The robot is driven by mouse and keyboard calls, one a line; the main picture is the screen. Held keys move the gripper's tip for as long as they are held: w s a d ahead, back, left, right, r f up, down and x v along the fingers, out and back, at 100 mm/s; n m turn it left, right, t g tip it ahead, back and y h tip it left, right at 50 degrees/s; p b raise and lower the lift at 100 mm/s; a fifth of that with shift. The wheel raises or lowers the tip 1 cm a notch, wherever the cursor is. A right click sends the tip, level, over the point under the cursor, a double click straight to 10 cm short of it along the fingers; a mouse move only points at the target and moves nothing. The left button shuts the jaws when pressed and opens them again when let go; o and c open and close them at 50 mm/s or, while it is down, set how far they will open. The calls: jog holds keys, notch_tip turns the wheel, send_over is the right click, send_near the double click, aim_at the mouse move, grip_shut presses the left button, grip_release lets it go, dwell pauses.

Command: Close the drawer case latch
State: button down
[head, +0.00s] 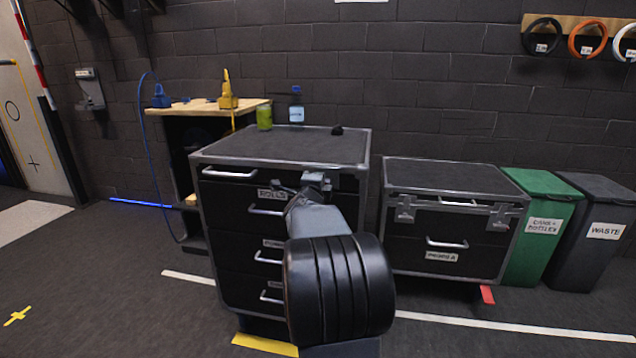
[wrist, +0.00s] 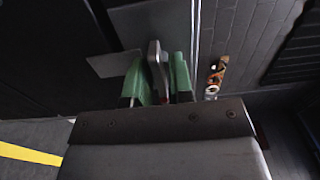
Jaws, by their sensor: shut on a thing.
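The drawer case (head: 230,220) is a tall black cabinet with metal edges, several drawers and silver handles. It stands left of centre in the head view. My gripper (head: 306,184) is at the upper right of its front, and my arm hides part of the drawers. In the wrist view my gripper (wrist: 160,84) has its two green-padded fingers closed on a grey metal latch lever (wrist: 155,60), which stands between them. A flat metal plate (wrist: 112,64) lies left of the fingers. The latch's seat cannot be made out in the head view.
A lower black case (head: 400,250) with two front latches stands to the right, beside a green bin (head: 540,235) and a grey bin (head: 600,235). A wooden-topped bench (head: 190,107) is behind left. A bottle (head: 296,106) stands on the drawer case. Floor is clear at left.

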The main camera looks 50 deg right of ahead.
dwell(0.3)
jog(key=c, duration=1.2)
grip_release()
jog(key=shift+c, duration=0.2)
jog(key=p+v, duration=0.2)
jog(key=v, duration=1.2)
